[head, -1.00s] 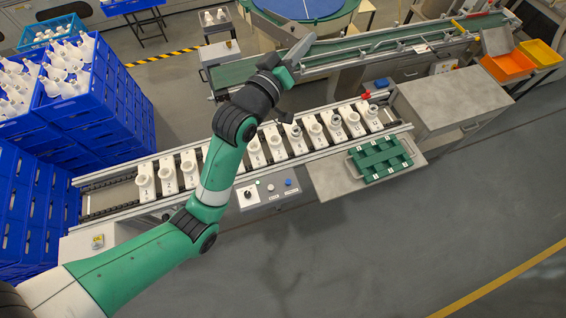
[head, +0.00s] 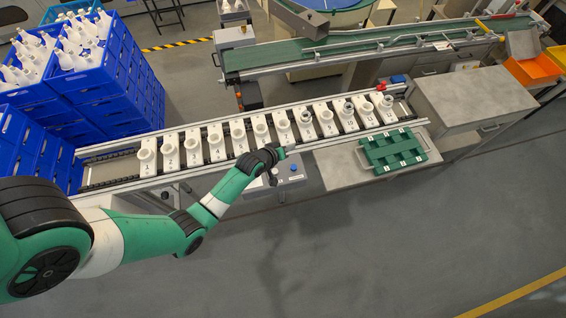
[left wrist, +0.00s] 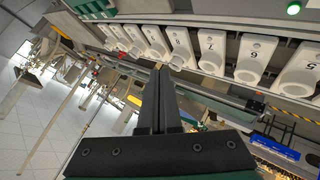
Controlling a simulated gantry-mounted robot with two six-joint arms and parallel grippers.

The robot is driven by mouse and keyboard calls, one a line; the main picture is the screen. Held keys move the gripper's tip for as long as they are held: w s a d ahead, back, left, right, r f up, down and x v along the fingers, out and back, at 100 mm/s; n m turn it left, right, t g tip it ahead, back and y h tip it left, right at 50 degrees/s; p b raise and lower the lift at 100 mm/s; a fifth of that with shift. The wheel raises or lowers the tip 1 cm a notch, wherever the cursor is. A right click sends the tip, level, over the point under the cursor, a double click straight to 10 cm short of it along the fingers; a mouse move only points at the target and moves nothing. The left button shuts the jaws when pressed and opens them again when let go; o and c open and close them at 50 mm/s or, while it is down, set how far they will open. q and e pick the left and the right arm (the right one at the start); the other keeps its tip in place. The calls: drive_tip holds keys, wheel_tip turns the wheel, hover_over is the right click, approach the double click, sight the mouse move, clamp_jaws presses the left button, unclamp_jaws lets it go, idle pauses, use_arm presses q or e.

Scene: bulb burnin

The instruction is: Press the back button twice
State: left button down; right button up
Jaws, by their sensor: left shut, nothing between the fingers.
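The control box (head: 287,189) stands at the front side of the socket conveyor, partly hidden by my left wrist. A blue button (head: 293,168) shows on its right part; I cannot read labels or tell which button is the back one. A round green button (left wrist: 293,8) shows at the top right of the left wrist view. My left gripper (head: 284,152) is over the box's rear edge beside the conveyor, largely hidden by its own wrist. In the left wrist view its fingers (left wrist: 160,72) are shut and empty. Contact with a button is not visible. My right gripper is out of view.
Numbered white sockets (head: 240,137) line the conveyor just behind the box. A green tray (head: 393,151) lies on the grey shelf to the right. Blue crates (head: 90,95) stand at the left. The floor in front is clear.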

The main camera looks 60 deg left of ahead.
use_arm(q)
drive_tip(key=s+a+f+n+g+b, duration=0.1)
drive_tip(key=s+f+b, duration=0.1)
drive_tip(key=s+f, duration=0.4)
drive_tip(key=shift+a+f, duration=0.4)
drive_tip(key=shift+f, duration=0.1)
drive_tip(key=shift+f, duration=0.1)
drive_tip(key=b, duration=0.7)
hover_over(274, 173)
wheel_tip(274, 173, down, 7)
drive_tip(key=shift+s+d+f, duration=0.1)
drive_tip(key=shift+f+b, duration=0.65)
drive_tip(key=shift+f, duration=0.05)
drive_tip(key=shift+f, duration=0.1)
idle(0.4)
drive_tip(key=shift+f+b, duration=0.3)
